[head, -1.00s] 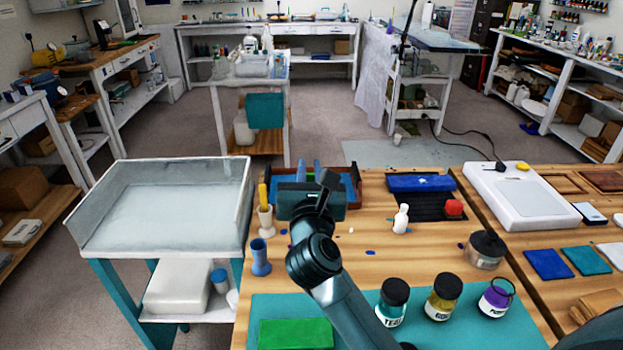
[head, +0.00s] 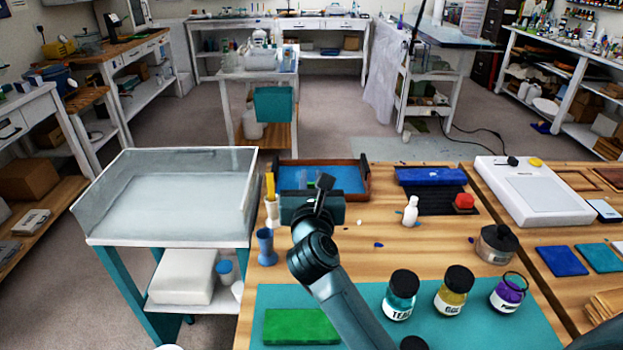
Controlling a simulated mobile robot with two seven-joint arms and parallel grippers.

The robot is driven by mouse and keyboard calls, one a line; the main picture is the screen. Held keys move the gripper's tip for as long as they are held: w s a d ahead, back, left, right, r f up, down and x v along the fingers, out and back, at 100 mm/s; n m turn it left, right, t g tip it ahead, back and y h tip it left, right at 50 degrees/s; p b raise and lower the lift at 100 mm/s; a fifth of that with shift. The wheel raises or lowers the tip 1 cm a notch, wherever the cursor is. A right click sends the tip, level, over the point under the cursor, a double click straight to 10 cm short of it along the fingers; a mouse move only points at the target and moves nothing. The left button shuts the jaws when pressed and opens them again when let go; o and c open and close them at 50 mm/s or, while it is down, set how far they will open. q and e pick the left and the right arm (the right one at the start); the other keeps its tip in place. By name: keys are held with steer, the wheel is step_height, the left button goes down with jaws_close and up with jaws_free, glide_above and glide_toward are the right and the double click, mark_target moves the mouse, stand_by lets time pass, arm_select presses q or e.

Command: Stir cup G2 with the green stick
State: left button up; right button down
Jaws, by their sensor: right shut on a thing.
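My right gripper (head: 311,207) is seen from behind, over the wooden table just in front of the blue-filled tray. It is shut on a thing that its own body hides. A blue cup (head: 265,246) stands in front of the white one. My left gripper is not in view.
The brown-rimmed tray (head: 366,182) is behind the gripper. A white bottle (head: 411,212) and a lidded glass jar (head: 496,246) stand to the right. Paint jars, including a teal one (head: 401,296), and a green block (head: 301,327) are on the teal mat (head: 350,338). Table between is mostly clear.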

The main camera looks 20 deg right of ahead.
arm_select(q)
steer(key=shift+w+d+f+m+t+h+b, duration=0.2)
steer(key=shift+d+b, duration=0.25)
steer(key=shift+b, duration=0.5)
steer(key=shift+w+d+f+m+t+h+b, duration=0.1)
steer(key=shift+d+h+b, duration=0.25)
steer(key=shift+b, duration=0.6)
arm_select(e)
steer(key=shift+f, duration=2.9)
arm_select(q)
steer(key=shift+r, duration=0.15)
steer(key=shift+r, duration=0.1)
arm_select(e)
steer(key=shift+d, duration=0.1)
